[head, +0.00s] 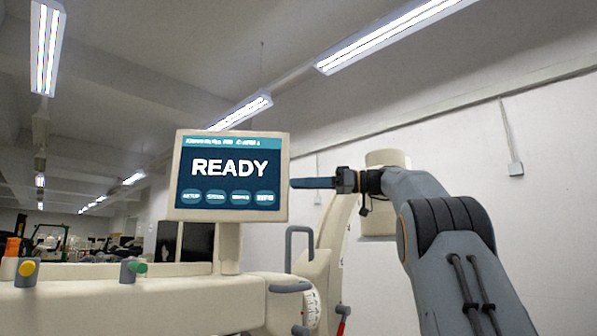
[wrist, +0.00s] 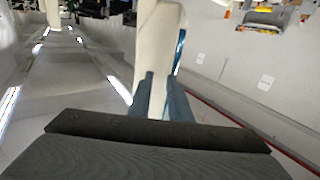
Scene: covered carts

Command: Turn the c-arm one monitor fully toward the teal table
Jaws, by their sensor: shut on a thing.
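The c-arm one monitor (head: 231,175) stands on a short post in the head view. Its cream-framed screen reads READY and faces my head camera, slightly angled. My gripper (head: 300,183) reaches in from the right and is shut on the monitor's right edge. In the wrist view the cream monitor edge (wrist: 158,45) lies between the fingers of my gripper (wrist: 160,97), with a thin blue strip of screen beside it. The fingertips' far ends are partly hidden in the head view. I do not see a teal table in either view.
A cream cart body (head: 130,305) with an orange-topped knob, a yellow button and a green knob spans the lower left. A grey handle (head: 299,250) and a cream curved arm (head: 335,250) stand right of the post. A white wall (head: 500,180) lies behind my arm.

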